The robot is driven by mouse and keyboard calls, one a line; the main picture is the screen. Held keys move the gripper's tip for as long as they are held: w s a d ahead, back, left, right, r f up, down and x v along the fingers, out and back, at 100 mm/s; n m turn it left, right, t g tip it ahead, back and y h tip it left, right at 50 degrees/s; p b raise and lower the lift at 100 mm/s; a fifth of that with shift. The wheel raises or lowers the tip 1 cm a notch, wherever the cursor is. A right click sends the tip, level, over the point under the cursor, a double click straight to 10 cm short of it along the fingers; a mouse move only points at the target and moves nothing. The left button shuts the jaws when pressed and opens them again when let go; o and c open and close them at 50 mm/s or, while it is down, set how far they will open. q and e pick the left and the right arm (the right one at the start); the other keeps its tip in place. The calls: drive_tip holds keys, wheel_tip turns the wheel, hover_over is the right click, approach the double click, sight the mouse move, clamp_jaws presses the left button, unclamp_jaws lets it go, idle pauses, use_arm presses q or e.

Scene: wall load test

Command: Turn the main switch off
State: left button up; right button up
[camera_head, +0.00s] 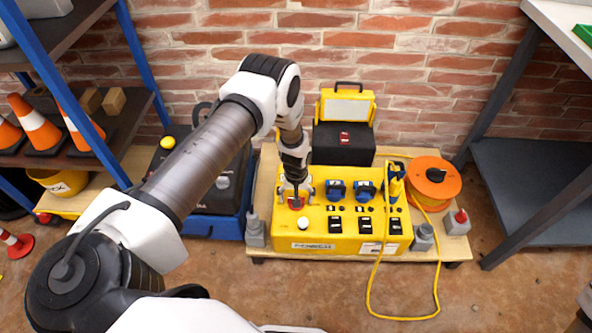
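A yellow power box (345,244) sits on a low wooden platform against the brick wall. A small red switch (297,203) shows on its top left, partly hidden by my gripper; I take it for the main switch, and its setting is too small to tell. My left gripper (296,195) points down over this switch. Its fingers are spread, one on each side of the red part; whether they touch it is unclear. My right gripper is not in view.
Blue sockets (365,190) and black breakers (365,225) lie right of the switch, with a white knob (303,223) in front. A yellow cable (375,290) loops onto the floor near an orange reel (433,183).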

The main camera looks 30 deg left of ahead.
use_arm(q)
wheel_tip(320, 180, up, 12)
drive_tip(key=shift+f, duration=0.15)
idle(0.4)
drive_tip(key=s+d+f+m+g, duration=0.1)
drive_tip(key=s+d+f, duration=0.15)
drive_tip(key=s, duration=0.75)
drive_tip(key=s+d+f+m, duration=0.1)
drive_tip(key=s+d+m, duration=0.15)
drive_tip(key=s, duration=0.75)
drive_tip(key=s+d+f+m+g, duration=0.1)
drive_tip(key=s+d, duration=0.3)
drive_tip(key=s, duration=0.6)
wheel_tip(320, 180, up, 27)
drive_tip(key=w+m+t+p, duration=0.1)
drive_tip(key=t+p, duration=0.1)
drive_tip(key=p, duration=2.4)
drive_tip(key=shift+w+a, duration=0.3)
drive_tip(key=shift+w, duration=0.05)
